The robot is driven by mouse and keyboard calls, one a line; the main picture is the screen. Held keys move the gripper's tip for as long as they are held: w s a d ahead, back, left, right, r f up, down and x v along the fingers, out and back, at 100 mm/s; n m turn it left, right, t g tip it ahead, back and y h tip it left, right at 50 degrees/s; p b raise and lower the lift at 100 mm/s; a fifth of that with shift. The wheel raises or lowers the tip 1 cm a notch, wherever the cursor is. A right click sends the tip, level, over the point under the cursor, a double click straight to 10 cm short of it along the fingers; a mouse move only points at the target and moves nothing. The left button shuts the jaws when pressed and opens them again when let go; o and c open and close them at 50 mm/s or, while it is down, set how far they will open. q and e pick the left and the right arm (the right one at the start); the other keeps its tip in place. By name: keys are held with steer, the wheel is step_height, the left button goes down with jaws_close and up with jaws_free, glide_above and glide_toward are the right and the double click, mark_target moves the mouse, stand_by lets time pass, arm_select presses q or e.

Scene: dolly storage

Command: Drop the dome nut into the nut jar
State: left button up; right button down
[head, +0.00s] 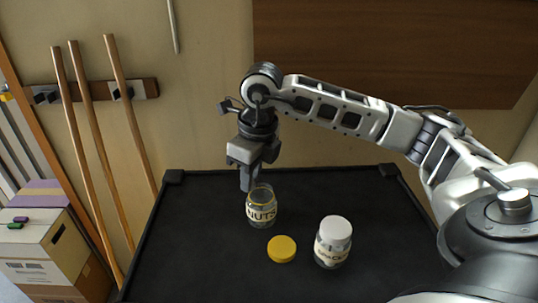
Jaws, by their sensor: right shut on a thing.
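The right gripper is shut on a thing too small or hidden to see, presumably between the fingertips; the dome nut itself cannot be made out. My left gripper is not in view.
A yellow lid (282,249) lies flat in front of the nut jar. A second labelled jar (333,243) with a white lid stands to its right. Cardboard boxes (40,245) and wooden poles (91,150) are at the left. The dolly's left part is clear.

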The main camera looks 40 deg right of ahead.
mark_target(261, 205)
steer(key=d+f+m, duration=0.1)
steer(key=m, duration=0.3)
steer(key=d+f+m+h, duration=0.1)
steer(key=d+m, duration=0.1)
steer(key=m, duration=0.2)
steer(key=d+f+m+b, duration=0.1)
steer(key=d+m, duration=0.1)
steer(key=m, duration=0.1)
steer(key=shift+w+d+m+h, duration=0.1)
steer(key=shift+m+h, duration=0.3)
steer(key=shift+f+b, duration=0.35)
steer(key=shift+f, duration=0.1)
steer(key=c, duration=1.2)
jaws_free()
steer(key=shift+c, duration=0.2)
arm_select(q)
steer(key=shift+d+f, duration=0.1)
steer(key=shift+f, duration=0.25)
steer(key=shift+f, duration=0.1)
arm_select(e)
steer(key=shift+r, duration=0.1)
